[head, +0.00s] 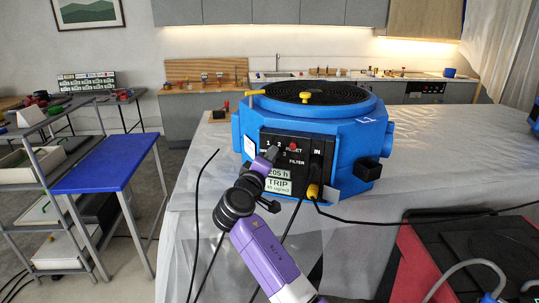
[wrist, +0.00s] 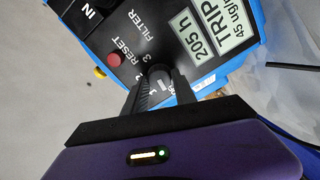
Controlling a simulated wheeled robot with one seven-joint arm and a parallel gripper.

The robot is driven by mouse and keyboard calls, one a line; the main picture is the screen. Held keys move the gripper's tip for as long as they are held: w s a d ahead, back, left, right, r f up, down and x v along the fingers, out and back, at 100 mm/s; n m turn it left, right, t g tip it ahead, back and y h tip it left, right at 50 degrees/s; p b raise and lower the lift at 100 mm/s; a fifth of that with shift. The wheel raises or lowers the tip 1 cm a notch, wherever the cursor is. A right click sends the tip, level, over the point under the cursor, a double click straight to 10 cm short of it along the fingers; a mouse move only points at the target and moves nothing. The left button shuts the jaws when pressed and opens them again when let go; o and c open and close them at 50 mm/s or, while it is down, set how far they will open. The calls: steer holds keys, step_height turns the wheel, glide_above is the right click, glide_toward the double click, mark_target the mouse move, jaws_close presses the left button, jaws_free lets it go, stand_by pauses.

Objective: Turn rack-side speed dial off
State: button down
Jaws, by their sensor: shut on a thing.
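A blue machine (head: 350,150) with a round black grille on top stands on the sheet-covered table. Its black front panel (head: 311,157) carries the marks 1, 2, 3, RESET, FILTER and IN. The round dark speed dial (wrist: 157,72) is near the numbers, beside the red reset button (wrist: 114,60). My gripper (wrist: 160,84) is shut on the dial, one finger on each side. In the head view my gripper (head: 268,156) covers the dial. The fingers hide part of the number scale, so I cannot tell the dial's setting.
A yellow plug (head: 313,191) with a black cable sits low on the panel's right. A blue-topped table (head: 108,165) and a grey rack (head: 40,165) stand at left. A red and black case (head: 470,255) lies at front right. Loose cables cross the sheet.

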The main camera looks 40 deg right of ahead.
steer(key=shift+n+p, duration=0.4)
steer(key=shift+n, duration=0.4)
steer(key=c, duration=1)
jaws_free()
steer(key=shift+a, duration=0.1)
steer(key=b+v, duration=0.1)
steer(key=v, duration=0.6)
steer(key=shift+s+a, duration=0.2)
steer(key=shift+a, duration=0.05)
